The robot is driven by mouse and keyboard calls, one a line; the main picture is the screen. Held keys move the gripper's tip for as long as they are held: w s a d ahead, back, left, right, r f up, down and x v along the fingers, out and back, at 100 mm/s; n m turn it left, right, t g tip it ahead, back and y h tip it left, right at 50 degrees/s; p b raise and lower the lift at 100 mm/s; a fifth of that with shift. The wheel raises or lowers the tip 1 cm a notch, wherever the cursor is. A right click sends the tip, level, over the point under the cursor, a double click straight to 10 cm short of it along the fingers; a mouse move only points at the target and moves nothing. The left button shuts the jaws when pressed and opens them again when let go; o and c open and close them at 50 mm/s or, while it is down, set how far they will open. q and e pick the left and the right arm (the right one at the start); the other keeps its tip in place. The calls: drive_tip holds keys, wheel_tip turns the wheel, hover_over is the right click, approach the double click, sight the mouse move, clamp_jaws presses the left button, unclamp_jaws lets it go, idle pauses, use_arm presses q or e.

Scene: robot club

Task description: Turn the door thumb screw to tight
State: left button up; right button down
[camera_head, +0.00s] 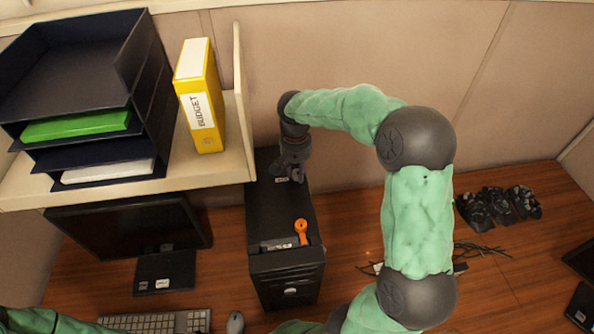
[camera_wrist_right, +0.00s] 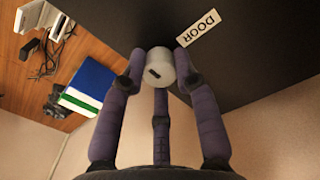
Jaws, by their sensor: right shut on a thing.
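The door thumb screw (camera_wrist_right: 158,63) is a pale grey knob with a short dark mark on its face, on the black computer tower (camera_head: 281,222). A white DOOR label (camera_wrist_right: 199,28) is beside it. My right gripper (camera_wrist_right: 157,72) is shut on the knob, its fingers around it. In the head view my right gripper (camera_head: 292,168) is at the far end of the tower, and the knob is hidden there. My left arm shows at the bottom left, but its gripper is out of view.
An orange part (camera_head: 301,231) lies on the tower's near top. A shelf at left holds a black tray stack (camera_head: 85,75) and a yellow BUDGET binder (camera_head: 201,95). A monitor (camera_head: 130,225), keyboard (camera_head: 157,322) and mouse (camera_head: 235,322) are left of the tower. Cables (camera_head: 480,249) lie at right.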

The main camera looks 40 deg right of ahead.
sight(296, 172)
idle(0.4)
drive_tip(key=c, duration=0.9)
unclamp_jaws()
drive_tip(key=shift+c, duration=0.2)
drive_tip(key=shift+r, duration=0.1)
wheel_tip(296, 172, up, 12)
drive_tip(key=shift+w+a, duration=0.15)
